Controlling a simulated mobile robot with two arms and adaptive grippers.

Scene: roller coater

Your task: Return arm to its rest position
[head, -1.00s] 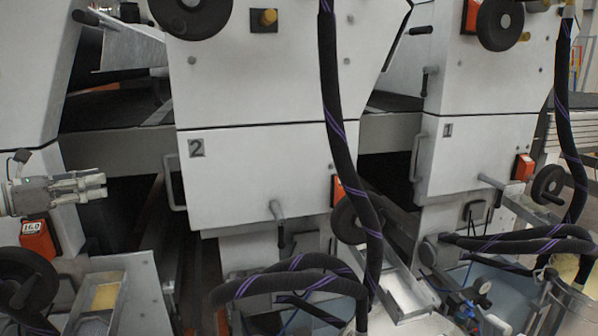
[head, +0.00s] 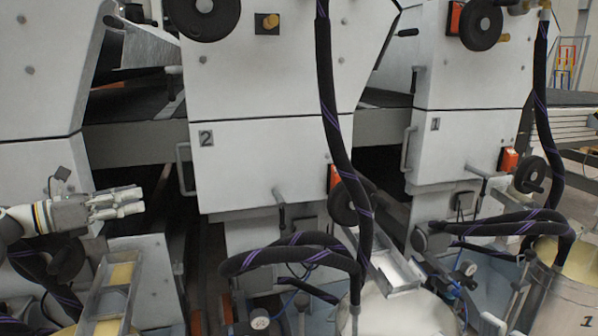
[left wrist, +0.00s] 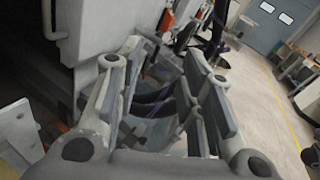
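My left gripper (head: 118,202) comes in from the left edge in the head view. It points right, in front of the dark gap left of the machine unit marked 2 (head: 250,165). In the left wrist view its two fingers (left wrist: 163,62) stand apart with nothing between them, so it is open and empty. My right arm and right gripper are not in view.
The unit marked 1 (head: 468,148) stands to the right. Dark hoses with purple stripes (head: 335,130) hang in front of both units. A metal drum (head: 565,300) is at lower right. The left wrist view shows open floor (left wrist: 262,85) at right.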

